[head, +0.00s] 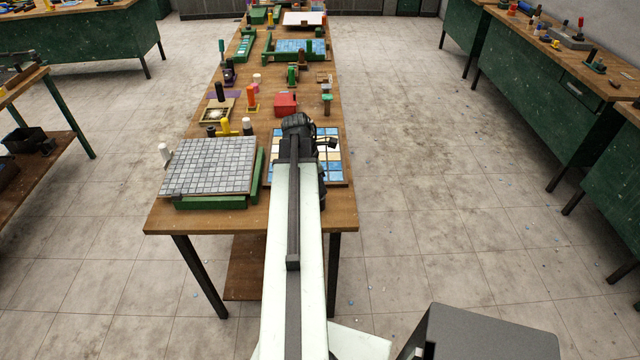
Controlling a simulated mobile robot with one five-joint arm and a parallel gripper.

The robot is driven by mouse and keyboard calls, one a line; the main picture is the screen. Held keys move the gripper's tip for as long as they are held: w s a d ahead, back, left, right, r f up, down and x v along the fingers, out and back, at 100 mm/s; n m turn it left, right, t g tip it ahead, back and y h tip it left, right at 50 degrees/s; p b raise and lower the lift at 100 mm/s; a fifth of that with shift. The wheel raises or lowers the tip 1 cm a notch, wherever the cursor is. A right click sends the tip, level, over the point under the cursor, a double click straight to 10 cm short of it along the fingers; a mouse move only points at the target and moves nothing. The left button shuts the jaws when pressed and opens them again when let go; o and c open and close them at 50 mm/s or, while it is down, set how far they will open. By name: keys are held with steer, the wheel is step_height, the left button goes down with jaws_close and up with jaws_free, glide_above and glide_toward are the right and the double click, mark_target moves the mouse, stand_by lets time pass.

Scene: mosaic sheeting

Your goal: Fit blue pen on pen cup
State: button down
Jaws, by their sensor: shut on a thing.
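My gripper (300,122) is at the end of my arm, low over the right side of the near table, at a sheet of blue, white and tan tiles (333,160). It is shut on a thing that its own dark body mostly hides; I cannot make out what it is. A small dark piece (332,143) sticks out to the right of the gripper, too small to name. I cannot pick out a blue pen for sure. No pen cup can be told for certain among the small upright items farther back on the table.
A grey tile sheet (210,166) lies on a green-edged stand at the near left. A red box (286,104), an orange post (251,97) and a yellow post (225,126) stand beyond. A blue-tiled green frame (295,48) is farther back.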

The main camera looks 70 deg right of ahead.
steer(key=shift+f+b, duration=0.4)
steer(key=shift+f, duration=0.05)
steer(key=c, duration=1)
jaws_free()
steer(key=shift+c, duration=0.2)
steer(key=p+v, duration=0.7)
steer(key=v, duration=0.1)
steer(key=shift+p, duration=0.3)
steer(key=shift+f, duration=0.1)
